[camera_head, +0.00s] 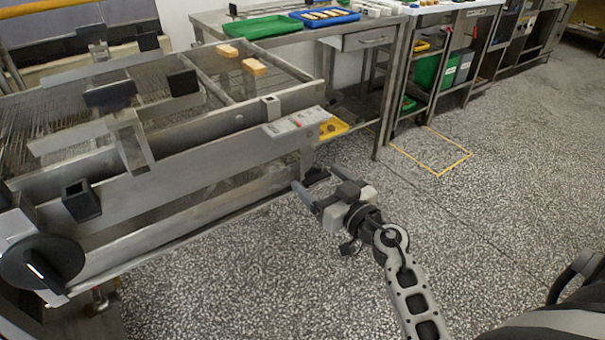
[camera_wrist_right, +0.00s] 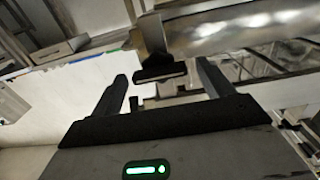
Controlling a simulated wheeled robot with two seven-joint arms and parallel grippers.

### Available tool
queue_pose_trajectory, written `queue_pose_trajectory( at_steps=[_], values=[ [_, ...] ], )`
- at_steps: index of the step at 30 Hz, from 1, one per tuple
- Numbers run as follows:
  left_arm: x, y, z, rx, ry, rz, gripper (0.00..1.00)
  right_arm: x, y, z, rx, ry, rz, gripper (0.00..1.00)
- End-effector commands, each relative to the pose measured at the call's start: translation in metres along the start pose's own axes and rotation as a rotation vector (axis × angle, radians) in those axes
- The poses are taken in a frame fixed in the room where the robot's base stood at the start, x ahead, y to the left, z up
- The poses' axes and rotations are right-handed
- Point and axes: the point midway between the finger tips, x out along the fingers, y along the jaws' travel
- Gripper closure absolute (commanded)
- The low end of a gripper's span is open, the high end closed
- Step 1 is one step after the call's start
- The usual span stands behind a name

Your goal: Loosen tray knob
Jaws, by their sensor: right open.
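A black knob (camera_head: 317,175) sits low at the right end of the steel machine. In the right wrist view a dark, flat-ended knob (camera_wrist_right: 160,74) on a metal stem shows between and just beyond my fingertips. My right gripper (camera_head: 313,177) reaches in from the lower right and is open, its fingers on either side of the knob. In the right wrist view, the right gripper (camera_wrist_right: 161,70) shows a gap between each finger and the knob. I cannot tell whether the knob lies between the tips in depth. My left gripper is not in view.
The steel machine with a wire mesh belt (camera_head: 60,125) fills the left. A large black dial (camera_head: 41,262) is at its near corner. A steel table (camera_head: 290,38) holds green and blue trays. The speckled floor is clear.

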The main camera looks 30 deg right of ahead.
Motion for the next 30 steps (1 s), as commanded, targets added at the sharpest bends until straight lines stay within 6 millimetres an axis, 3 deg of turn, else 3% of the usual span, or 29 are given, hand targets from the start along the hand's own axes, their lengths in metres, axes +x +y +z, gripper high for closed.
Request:
queue_pose_trajectory(
  at_steps=[14,19,20,30],
  values=[
    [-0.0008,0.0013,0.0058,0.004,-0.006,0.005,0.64,0.0042,0.0031,-0.0007,-0.001,0.0,0.008,0.2],
    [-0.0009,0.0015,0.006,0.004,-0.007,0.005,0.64,0.0042,0.0031,-0.0006,-0.001,0.0,0.008,0.62],
    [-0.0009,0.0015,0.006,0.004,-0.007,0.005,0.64,0.0042,0.0031,-0.0006,-0.001,0.0,0.008,0.65],
    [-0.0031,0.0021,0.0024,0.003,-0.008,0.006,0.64,0.0041,0.0031,-0.0019,-0.037,0.0,0.009,0.65]
  ],
)
